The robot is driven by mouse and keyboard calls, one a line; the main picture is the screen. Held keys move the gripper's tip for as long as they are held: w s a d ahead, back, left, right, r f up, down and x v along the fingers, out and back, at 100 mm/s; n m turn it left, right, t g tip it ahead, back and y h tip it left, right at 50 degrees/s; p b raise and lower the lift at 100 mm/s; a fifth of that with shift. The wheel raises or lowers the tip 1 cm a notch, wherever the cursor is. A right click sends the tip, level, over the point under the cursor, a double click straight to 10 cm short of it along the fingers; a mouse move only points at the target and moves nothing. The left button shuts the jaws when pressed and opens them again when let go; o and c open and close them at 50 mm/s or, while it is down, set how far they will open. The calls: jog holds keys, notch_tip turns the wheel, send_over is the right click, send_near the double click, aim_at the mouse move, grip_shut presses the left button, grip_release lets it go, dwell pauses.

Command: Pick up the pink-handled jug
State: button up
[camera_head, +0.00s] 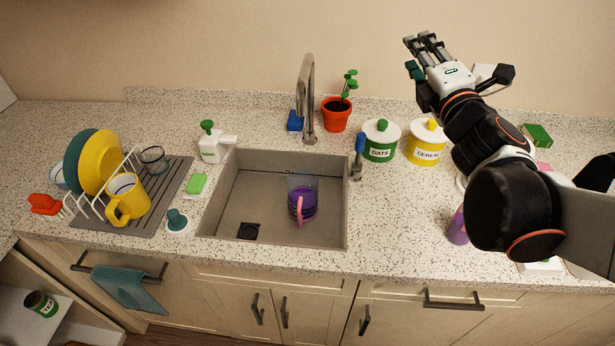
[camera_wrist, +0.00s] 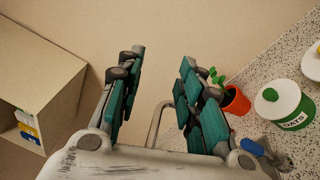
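The pink-handled jug (camera_head: 307,198) stands in the sink, toward its right side. It has a clear upper part, purple lower part and a pink handle facing the front. My gripper (camera_head: 422,42) is raised high at the upper right in the head view, well away from the jug, near the back wall. In the wrist view my gripper (camera_wrist: 163,65) has its fingers spread apart with nothing between them. The jug cannot be made out in the wrist view.
The sink (camera_head: 223,212) has a tall faucet (camera_head: 307,95) behind it. A potted plant (camera_head: 336,114), an oats canister (camera_head: 380,141) and a cereal canister (camera_head: 425,143) stand at the back. A dish rack (camera_head: 101,197) is left. A purple object (camera_head: 457,228) is partly behind my arm.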

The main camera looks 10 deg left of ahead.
jog(key=a+f+n+g+y, duration=0.3)
jog(key=a+f+n+y, duration=0.25)
jog(key=a+n, duration=0.35)
jog(key=s+a+f+n+g+y, duration=0.1)
jog(key=s+a+f+n+g, duration=0.2)
jog(key=f+n, duration=0.35)
jog(key=a+f+n+g+y, duration=0.1)
jog(key=a+f+n+g, duration=0.2)
jog(key=f+n+g, duration=0.4)
jog(key=s+d+f+n+g+h+b, duration=0.1)
jog(key=s+f+n+g, duration=0.15)
jog(key=f, duration=0.45)
jog(key=s+d+f+n+g+h, duration=0.1)
jog(key=s+d+f+n+h, duration=0.2)
jog(key=f, duration=0.5)
jog(key=shift+y, duration=0.65)
jog(key=shift+s+a+r+b+x, duration=0.15)
jog(key=shift+b+x, duration=0.75)
jog(key=shift+x, duration=1.45)
jog(key=shift+s+a+r+b+x, duration=0.15)
jog(key=shift+b+x, duration=0.75)
jog(key=shift+x, duration=1.5)
jog(key=shift+s+a+r+b+x, duration=0.15)
jog(key=shift+b+x, duration=0.75)
jog(key=shift+x, duration=1.45)
jog(key=shift+c, duration=0.6)
grip_shut()
